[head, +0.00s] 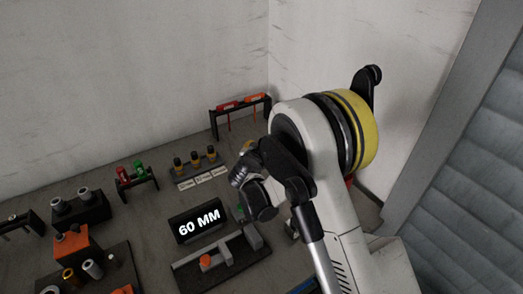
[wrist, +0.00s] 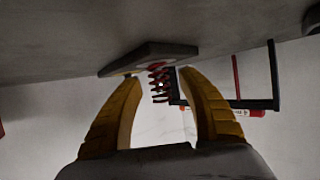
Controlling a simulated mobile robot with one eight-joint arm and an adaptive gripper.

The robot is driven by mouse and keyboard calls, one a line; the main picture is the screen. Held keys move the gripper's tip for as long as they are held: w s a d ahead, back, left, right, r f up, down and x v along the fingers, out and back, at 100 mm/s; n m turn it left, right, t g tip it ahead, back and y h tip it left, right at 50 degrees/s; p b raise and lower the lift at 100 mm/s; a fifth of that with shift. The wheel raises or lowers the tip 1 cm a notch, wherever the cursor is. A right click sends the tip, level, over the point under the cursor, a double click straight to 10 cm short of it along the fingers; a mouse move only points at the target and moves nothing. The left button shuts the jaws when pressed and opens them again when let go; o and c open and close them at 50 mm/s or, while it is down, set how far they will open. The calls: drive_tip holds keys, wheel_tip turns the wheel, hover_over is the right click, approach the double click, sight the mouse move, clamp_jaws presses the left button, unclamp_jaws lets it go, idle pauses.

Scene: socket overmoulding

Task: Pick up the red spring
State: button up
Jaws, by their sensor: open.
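The red spring (wrist: 159,82) shows in the wrist view beside a dark grey plate (wrist: 150,58), between and beyond the fingertips of my gripper (wrist: 160,78). My gripper has two yellow fingers, which are open and spread to either side of the spring. I cannot tell whether either finger touches it. In the head view my arm covers the middle right, and I cannot make out the spring or the yellow fingers there.
A dark rack (head: 240,103) with red-handled tools stands by the back wall; it also shows in the wrist view (wrist: 273,76), right of the spring. A "60 MM" block (head: 198,222), a fixture (head: 222,262), and a stand with red and green items (head: 135,178) occupy the bench.

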clamp_jaws()
drive_tip(key=shift+r, duration=0.15)
